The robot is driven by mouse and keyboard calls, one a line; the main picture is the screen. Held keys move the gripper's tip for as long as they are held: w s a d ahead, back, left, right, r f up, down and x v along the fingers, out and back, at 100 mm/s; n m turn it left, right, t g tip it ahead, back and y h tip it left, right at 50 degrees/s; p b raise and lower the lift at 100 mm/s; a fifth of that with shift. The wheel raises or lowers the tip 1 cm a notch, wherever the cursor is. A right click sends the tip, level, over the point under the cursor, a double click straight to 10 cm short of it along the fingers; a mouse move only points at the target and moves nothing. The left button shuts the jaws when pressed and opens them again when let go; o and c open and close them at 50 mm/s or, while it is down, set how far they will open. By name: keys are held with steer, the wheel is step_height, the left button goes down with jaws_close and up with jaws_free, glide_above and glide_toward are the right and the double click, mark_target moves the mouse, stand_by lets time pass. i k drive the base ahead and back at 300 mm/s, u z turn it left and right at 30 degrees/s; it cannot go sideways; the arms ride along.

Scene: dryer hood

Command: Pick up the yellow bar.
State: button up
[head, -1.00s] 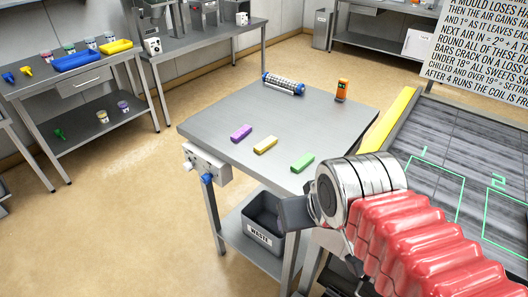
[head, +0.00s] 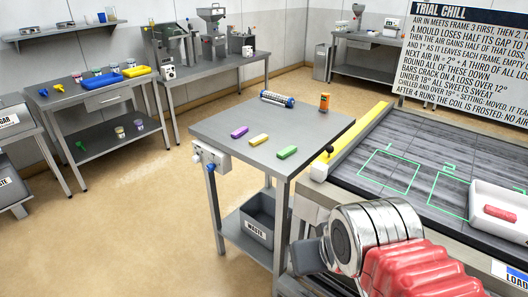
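The yellow bar (head: 258,139) lies flat on the grey metal table (head: 225,126), near its front edge. It lies between the purple bar (head: 239,132) on its left and the green bar (head: 287,152) on its right, apart from both. My gripper (head: 310,256) shows in part at the bottom, below and right of the table top, clear of the bars. My wrist and red sleeve hide much of it. I cannot see both fingertips or whether it is open.
Below is a waste bin (head: 257,222). At right is a conveyor with a yellow rail (head: 358,132) and a white tray (head: 485,188) holding a red bar (head: 499,213). The floor left is clear.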

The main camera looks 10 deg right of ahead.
mark_target(262, 138)
steer(key=k, duration=0.6)
steer(key=u, duration=1.55)
steer(key=i, duration=2.5)
